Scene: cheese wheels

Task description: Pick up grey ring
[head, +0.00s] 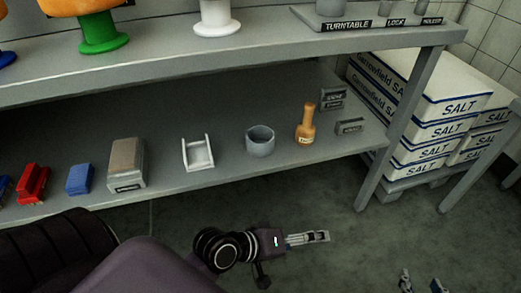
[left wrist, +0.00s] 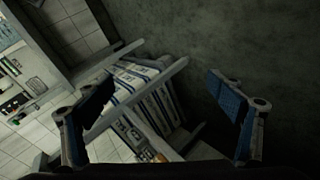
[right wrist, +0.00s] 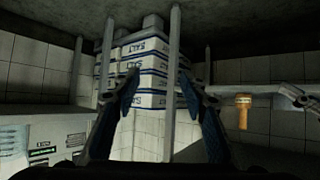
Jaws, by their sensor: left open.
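The grey ring (head: 260,148), a short open cylinder, stands on the lower shelf between a white cradle and a wooden mallet. My left gripper (head: 322,236) is in front of the shelf, below and right of the ring, pointing right. Its fingers (left wrist: 158,105) are wide apart with nothing between them in the left wrist view. My right gripper (head: 421,283) shows only its fingertips at the bottom right of the head view. Its fingers (right wrist: 160,90) are apart and empty in the right wrist view. I cannot make out the ring in either wrist view.
On the lower shelf (head: 225,180) stand the white cradle (head: 198,155), the wooden mallet (head: 306,128), a grey-brown block (head: 126,163) and blue and red pieces. The upper shelf (head: 200,72) overhangs them. Salt sacks (head: 440,130) are stacked at right. The floor in front is clear.

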